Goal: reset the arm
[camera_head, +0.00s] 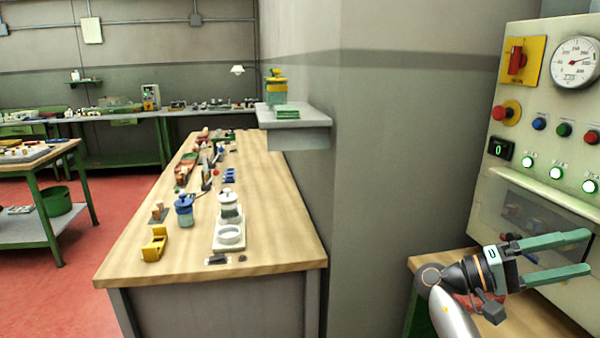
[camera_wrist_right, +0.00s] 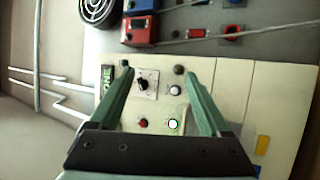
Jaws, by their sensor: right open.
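My right gripper (camera_head: 588,252) is at the lower right of the head view, in front of a cream control panel. Its two green fingers are spread apart with nothing between them. In the right wrist view the open fingers (camera_wrist_right: 160,85) frame part of a cream panel with a black knob (camera_wrist_right: 143,84), a red button (camera_wrist_right: 143,123) and a lit white-green button (camera_wrist_right: 173,124). I cannot tell whether the fingers touch anything. My left gripper is in neither view.
The control panel (camera_head: 480,205) stands close on the right, with a gauge (camera_head: 575,62) and a red switch (camera_head: 516,57). A wooden workbench (camera_head: 270,262) holds jars (camera_head: 184,210) and a yellow block (camera_head: 154,244). A grey wall corner (camera_head: 385,150) separates them. Red floor (camera_head: 60,295) is open at left.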

